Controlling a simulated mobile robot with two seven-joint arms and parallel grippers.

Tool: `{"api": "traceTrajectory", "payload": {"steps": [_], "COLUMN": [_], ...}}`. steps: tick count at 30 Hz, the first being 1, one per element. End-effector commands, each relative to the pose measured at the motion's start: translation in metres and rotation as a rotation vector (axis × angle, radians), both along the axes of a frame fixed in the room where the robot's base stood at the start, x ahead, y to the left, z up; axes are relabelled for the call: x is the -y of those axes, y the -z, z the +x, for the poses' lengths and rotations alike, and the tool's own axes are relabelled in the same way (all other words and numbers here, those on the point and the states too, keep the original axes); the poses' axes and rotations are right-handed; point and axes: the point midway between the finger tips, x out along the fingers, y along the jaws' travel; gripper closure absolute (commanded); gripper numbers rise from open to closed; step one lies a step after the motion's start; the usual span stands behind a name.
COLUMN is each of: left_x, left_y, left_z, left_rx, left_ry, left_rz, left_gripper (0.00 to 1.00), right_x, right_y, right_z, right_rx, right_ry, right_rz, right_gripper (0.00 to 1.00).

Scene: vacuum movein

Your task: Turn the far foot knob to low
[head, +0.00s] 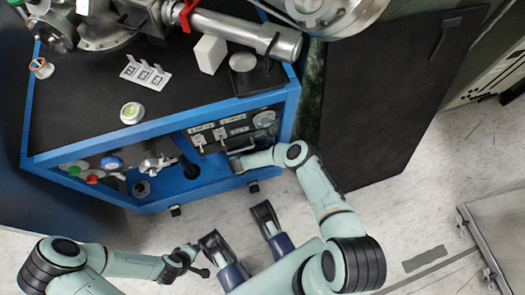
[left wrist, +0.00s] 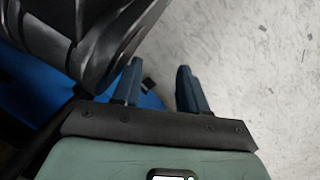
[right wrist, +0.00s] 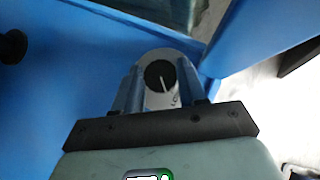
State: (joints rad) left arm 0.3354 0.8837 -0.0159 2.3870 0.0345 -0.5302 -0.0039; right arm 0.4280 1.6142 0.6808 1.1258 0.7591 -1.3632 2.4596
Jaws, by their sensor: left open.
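In the right wrist view a round black knob (right wrist: 159,73) with a white pointer line sits on a grey rounded plate (right wrist: 160,54) against the blue cart. The pointer slants down and slightly right. My right gripper (right wrist: 158,80) is open, one finger on each side of the knob, with no clear contact. In the head view my right gripper (head: 238,161) is at the cart's lower right bay and hides this knob. A similar grey disc with a dark knob (head: 141,188) shows at the lower left. My left gripper (head: 193,262) is open and empty above the floor; its fingers show in the left wrist view (left wrist: 160,85).
The blue cart (head: 90,153) carries vacuum parts on its black top. Switch panels (head: 220,132) sit above my right gripper. A dark panel (head: 370,110) stands right of the cart. Pale floor (head: 430,215) is free in front, with a metal-framed plate (head: 505,240) at right.

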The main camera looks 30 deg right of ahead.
Motion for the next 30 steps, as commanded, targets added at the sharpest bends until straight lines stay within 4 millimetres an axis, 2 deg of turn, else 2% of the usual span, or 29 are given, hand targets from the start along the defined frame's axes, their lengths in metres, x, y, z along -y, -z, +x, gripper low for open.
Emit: {"api": "traceTrajectory", "payload": {"steps": [1,2,7,12,16,26,27,29,30], "left_x": [0.000,0.000,0.001,0.004,0.010,0.012,0.012,0.012,0.012], "left_y": [0.000,0.000,-0.005,-0.030,-0.047,-0.048,-0.048,-0.048,-0.048], "left_z": [0.000,0.000,0.004,0.029,0.038,0.039,0.039,0.039,0.039], "left_rx": [0.000,0.000,0.014,0.099,0.135,0.140,0.139,0.139,0.138], "left_ry": [0.000,0.000,0.001,0.006,0.013,0.017,0.017,0.017,0.017], "left_rz": [0.000,0.000,0.000,0.005,-0.002,-0.003,-0.004,-0.004,-0.003], "left_gripper": [0.57,0.57,0.57,0.57,0.57,0.57,0.57,0.57,0.57], "right_x": [0.000,0.000,0.000,0.001,0.001,0.000,0.000,0.000,0.000], "right_y": [0.000,0.000,-0.001,-0.003,-0.003,0.001,0.001,0.001,0.001], "right_z": [0.000,0.000,0.000,-0.002,-0.003,-0.003,-0.003,-0.003,-0.003], "right_rx": [0.001,0.001,0.001,0.001,0.000,-0.001,-0.001,-0.001,-0.001], "right_ry": [-0.001,-0.001,-0.019,-0.127,-0.233,-0.273,-0.272,-0.272,-0.272], "right_rz": [0.000,0.000,-0.001,0.000,0.001,0.002,0.002,0.002,0.002], "right_gripper": [0.82,0.89,0.89,0.89,0.89,0.89,0.55,0.36,0.33]}}
